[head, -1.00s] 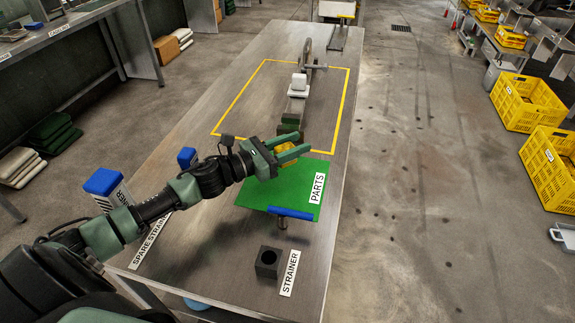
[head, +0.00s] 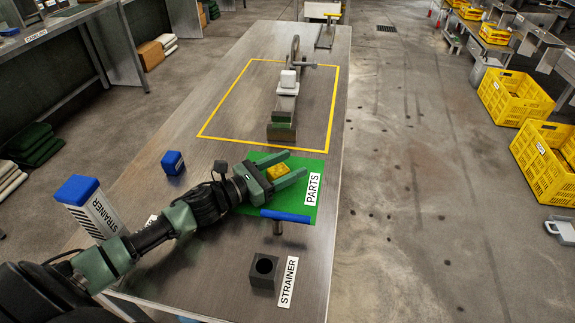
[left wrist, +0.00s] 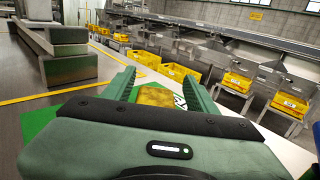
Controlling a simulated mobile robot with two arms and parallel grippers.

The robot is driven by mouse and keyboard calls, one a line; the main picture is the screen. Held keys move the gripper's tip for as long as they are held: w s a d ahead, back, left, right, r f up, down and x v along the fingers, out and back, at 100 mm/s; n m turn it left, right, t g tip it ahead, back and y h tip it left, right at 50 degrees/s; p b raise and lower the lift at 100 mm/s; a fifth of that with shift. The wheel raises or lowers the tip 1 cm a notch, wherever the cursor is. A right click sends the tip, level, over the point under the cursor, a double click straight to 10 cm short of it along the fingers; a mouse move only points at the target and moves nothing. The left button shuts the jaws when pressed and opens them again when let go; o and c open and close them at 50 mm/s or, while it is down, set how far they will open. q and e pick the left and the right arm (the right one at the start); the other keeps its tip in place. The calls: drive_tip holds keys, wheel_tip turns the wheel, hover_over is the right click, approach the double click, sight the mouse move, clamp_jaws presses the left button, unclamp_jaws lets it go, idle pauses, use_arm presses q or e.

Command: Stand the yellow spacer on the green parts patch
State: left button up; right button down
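The yellow spacer (head: 277,172) is on the green parts patch (head: 247,218), in its upper half. It looks upright; its base is partly hidden by a finger. My left gripper (head: 297,163) is open, with one finger on each side of the spacer. In the left wrist view the spacer (left wrist: 154,96) sits between the two fingers, with a gap showing on the right side. My right gripper is not in view.
A blue-handled tool (head: 286,216) stands at the patch's lower edge. A dark block with a hole (head: 263,271) is nearer. A blue-capped strainer box (head: 93,207) and small blue block (head: 172,162) stand left. A machine (head: 283,115) stands in the yellow outline.

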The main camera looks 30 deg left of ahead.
use_arm(q)
drive_tip(key=shift+a+f, duration=0.1)
drive_tip(key=shift+a, duration=0.1)
drive_tip(key=shift+v, duration=3.65)
